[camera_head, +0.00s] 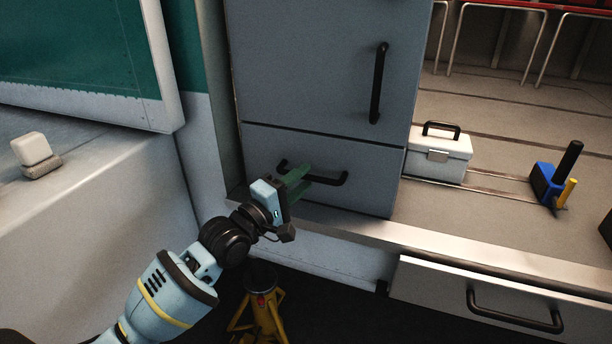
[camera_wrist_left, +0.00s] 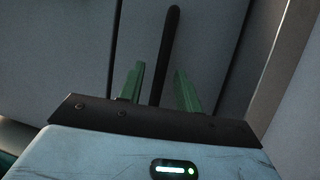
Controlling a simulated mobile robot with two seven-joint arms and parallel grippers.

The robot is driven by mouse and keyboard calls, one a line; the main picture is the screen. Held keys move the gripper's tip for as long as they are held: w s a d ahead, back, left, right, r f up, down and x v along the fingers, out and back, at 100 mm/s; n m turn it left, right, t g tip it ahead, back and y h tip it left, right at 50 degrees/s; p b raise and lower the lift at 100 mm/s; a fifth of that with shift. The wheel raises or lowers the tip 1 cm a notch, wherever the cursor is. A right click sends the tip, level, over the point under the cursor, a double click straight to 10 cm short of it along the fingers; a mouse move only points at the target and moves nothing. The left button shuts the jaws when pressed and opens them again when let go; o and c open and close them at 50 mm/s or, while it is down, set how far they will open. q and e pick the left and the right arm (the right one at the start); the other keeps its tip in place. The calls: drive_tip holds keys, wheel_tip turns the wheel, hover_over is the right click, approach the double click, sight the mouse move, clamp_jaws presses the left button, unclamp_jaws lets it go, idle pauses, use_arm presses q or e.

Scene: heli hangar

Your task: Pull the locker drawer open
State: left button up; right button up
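The grey locker drawer (camera_head: 362,200) is the bottom front of the locker, below a taller door. It looks closed, flush with the panel above. Its black bar handle (camera_head: 330,181) runs across the drawer front. My left gripper (camera_head: 297,181) is at the left half of the handle, its green fingers overlapping the bar in the head view. In the left wrist view the fingers (camera_wrist_left: 159,82) stand apart, and the dark handle (camera_wrist_left: 170,45) shows in the gap between them. I cannot tell whether either finger touches the bar. My right gripper is not in view.
The locker door (camera_head: 320,70) above has a vertical black handle. A second drawer (camera_head: 440,286) is at lower right. A yellow stand (camera_head: 262,310) is below my left arm.

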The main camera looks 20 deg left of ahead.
use_arm(q)
drive_tip(key=shift+x, duration=1.05)
clamp_jaws()
